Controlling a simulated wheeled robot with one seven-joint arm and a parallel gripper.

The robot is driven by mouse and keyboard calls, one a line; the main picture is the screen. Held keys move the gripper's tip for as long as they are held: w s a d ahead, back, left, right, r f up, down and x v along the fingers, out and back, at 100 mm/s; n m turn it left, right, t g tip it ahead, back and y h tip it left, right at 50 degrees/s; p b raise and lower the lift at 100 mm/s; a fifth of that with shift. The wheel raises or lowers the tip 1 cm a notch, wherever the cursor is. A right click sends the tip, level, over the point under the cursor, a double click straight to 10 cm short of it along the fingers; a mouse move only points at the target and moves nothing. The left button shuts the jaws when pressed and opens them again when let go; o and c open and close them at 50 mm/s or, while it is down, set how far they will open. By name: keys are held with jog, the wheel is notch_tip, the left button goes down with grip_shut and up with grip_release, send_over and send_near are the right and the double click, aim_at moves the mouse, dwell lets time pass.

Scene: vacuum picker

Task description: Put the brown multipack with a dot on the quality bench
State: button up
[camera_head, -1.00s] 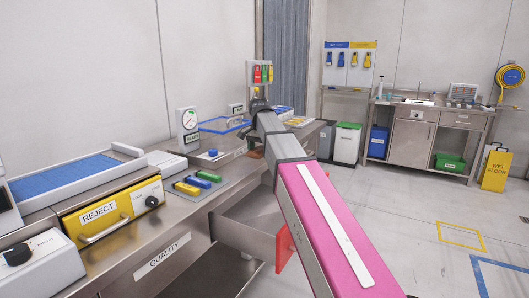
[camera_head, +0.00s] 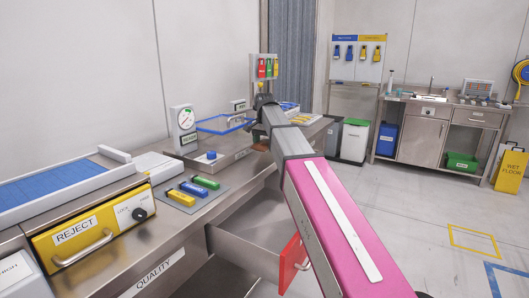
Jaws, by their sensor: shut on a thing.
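The quality bench (camera_head: 190,232) is the long steel bench on the left, with a QUALITY label on its front edge. My pink and grey arm reaches over its far part. My gripper (camera_head: 262,137) is mostly hidden behind my arm's end, and its fingertips cannot be made out. A small brown patch (camera_head: 262,146) shows just below the arm's end, apparently part of the brown multipack held there. The dot on it is not visible.
On the bench are a yellow REJECT drawer unit (camera_head: 92,232), a blue-topped unit (camera_head: 60,184), colored blocks (camera_head: 200,187), a gauge (camera_head: 186,130) and a blue-rimmed tray (camera_head: 222,123). An open drawer (camera_head: 242,240) juts out below. Open floor (camera_head: 430,225) lies right.

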aim_at(264, 156)
jog(key=shift+f, duration=1.8)
jog(key=shift+f, duration=0.15)
jog(key=o, duration=1)
notch_tip(264, 156, up, 12)
jog(key=shift+f, duration=0.15)
jog(key=shift+r, duration=0.3)
